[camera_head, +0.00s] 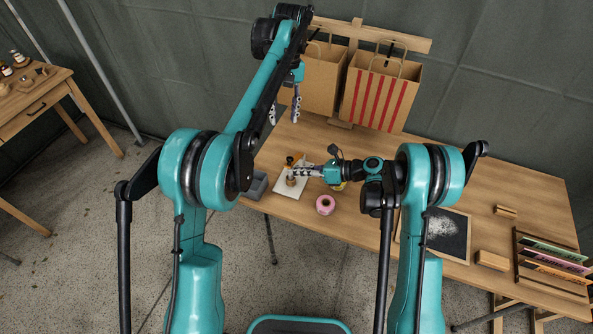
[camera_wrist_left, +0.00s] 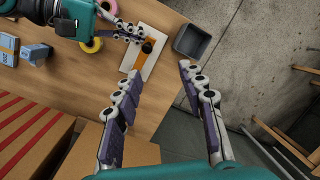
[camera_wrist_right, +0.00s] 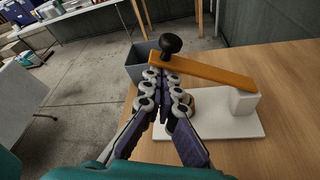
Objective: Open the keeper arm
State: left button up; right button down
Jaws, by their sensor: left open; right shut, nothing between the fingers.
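The keeper arm (camera_wrist_right: 205,72) is an orange-brown bar with a black knob (camera_wrist_right: 171,43) on its free end. Its other end meets a white post (camera_wrist_right: 243,101) on a white base plate (camera_wrist_right: 215,125); the plate also shows in the head view (camera_head: 286,189). The bar spans above the plate. My right gripper (camera_wrist_right: 165,82) is shut and empty, its fingertips close to the bar's knob end; contact is unclear. It also shows in the left wrist view (camera_wrist_left: 130,37). My left gripper (camera_head: 284,112) is open and empty, raised before the paper bags.
A grey bin (camera_wrist_left: 192,42) stands beside the plate at the table edge. A pink tape roll (camera_head: 325,204) lies nearby. Paper bags (camera_head: 381,95) stand at the back. A chalkboard (camera_head: 440,232) and a card rack (camera_head: 553,262) are to the right.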

pick_arm(q)
jog(key=s+a+m+t+h, duration=0.1)
jog(key=s+a+m+t, duration=0.2)
jog(key=s, duration=0.8)
jog(key=s+a+t, duration=0.4)
jog(key=s+a, duration=0.1)
jog(key=s, duration=0.5)
pick_arm(e)
jog(key=shift+w+d+r+m+g+y, duration=0.15)
jog(key=shift+w+r+m+g, duration=0.2)
jog(key=shift+r, duration=0.2)
jog(key=shift+w+d+r+m+g+y, duration=0.15)
jog(key=shift+w+r+m, duration=0.1)
jog(key=shift+r+m, duration=0.25)
pick_arm(q)
jog(key=s+a+f+m+t+b, duration=0.1)
jog(key=s+f+t, duration=0.1)
jog(key=s+f, duration=0.5)
jog(key=shift+s+a, duration=0.25)
jog(key=shift+a, duration=0.05)
pick_arm(e)
jog(key=w+d+r, duration=0.3)
jog(key=w+r, duration=0.2)
jog(key=w, duration=0.5)
jog(key=shift+r+m, duration=0.1)
jog(key=shift+m, duration=0.15)
jog(key=shift+d, duration=0.1)
